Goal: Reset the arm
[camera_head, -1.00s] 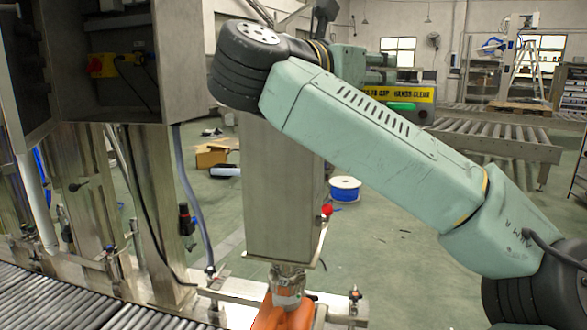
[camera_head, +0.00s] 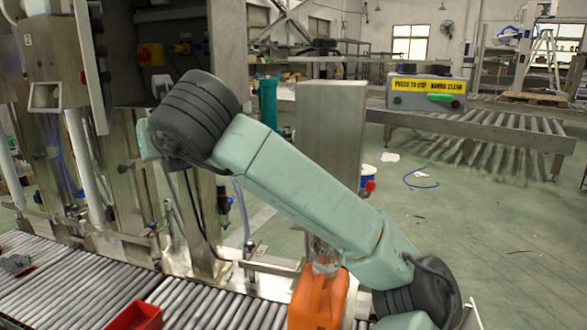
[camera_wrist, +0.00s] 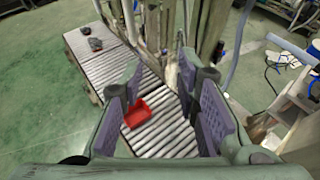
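My arm (camera_head: 290,190) bends across the head view, with its dark joint raised at the upper left. My gripper (camera_wrist: 162,95) shows in the wrist view. In the head view the gripper's fingers are not visible behind the arm.
An orange jerrycan (camera_head: 318,298) stands on the roller conveyor (camera_head: 215,300) under the metal column. A red tray (camera_head: 135,317) sits on the rollers; it also shows in the wrist view (camera_wrist: 138,113). A control box (camera_head: 428,95) stands at the back right.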

